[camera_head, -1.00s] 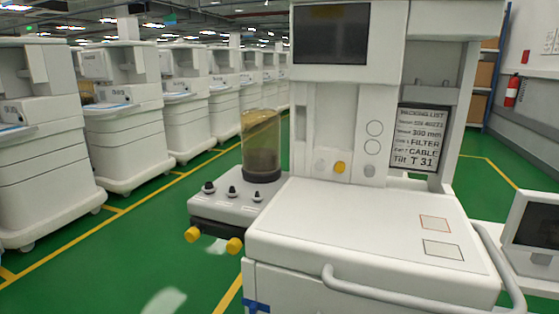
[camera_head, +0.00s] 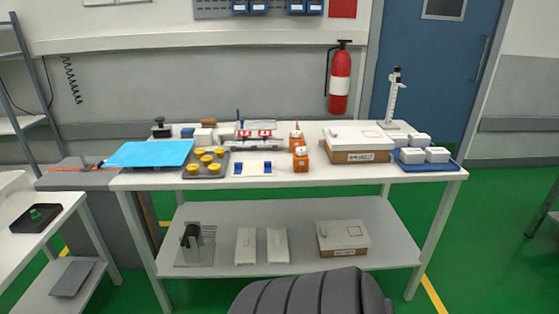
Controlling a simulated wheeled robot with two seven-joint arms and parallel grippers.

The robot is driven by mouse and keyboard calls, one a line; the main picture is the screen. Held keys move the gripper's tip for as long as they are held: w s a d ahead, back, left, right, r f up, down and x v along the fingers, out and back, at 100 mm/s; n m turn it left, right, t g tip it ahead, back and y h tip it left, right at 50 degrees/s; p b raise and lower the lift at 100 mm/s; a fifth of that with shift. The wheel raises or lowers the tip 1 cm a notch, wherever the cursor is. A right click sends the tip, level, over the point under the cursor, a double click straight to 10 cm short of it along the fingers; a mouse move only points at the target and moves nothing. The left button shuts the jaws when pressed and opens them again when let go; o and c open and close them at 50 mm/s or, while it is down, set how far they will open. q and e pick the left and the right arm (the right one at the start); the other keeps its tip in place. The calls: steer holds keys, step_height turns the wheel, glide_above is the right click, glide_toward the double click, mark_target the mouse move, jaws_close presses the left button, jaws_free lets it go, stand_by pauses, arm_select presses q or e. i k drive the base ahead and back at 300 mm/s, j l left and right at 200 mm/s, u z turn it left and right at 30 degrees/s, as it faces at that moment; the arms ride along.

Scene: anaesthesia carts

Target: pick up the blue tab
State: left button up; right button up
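Two small blue tabs stand on a white plate (camera_head: 253,170) near the front edge of the white table (camera_head: 420,181). The left tab (camera_head: 238,168) and the right tab (camera_head: 267,167) sit near the plate's two ends. I cannot tell which one the task names. Neither of my grippers is in view.
The plate stands between a grey tray of yellow caps (camera_head: 190,172) and orange bottles (camera_head: 300,160). A blue sheet (camera_head: 148,154) lies left. White boxes on a blue tray (camera_head: 427,166) stand right. Green floor (camera_head: 480,235) is open to the right.

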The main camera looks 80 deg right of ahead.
mark_target(267, 165)
steer(key=z, duration=2.55)
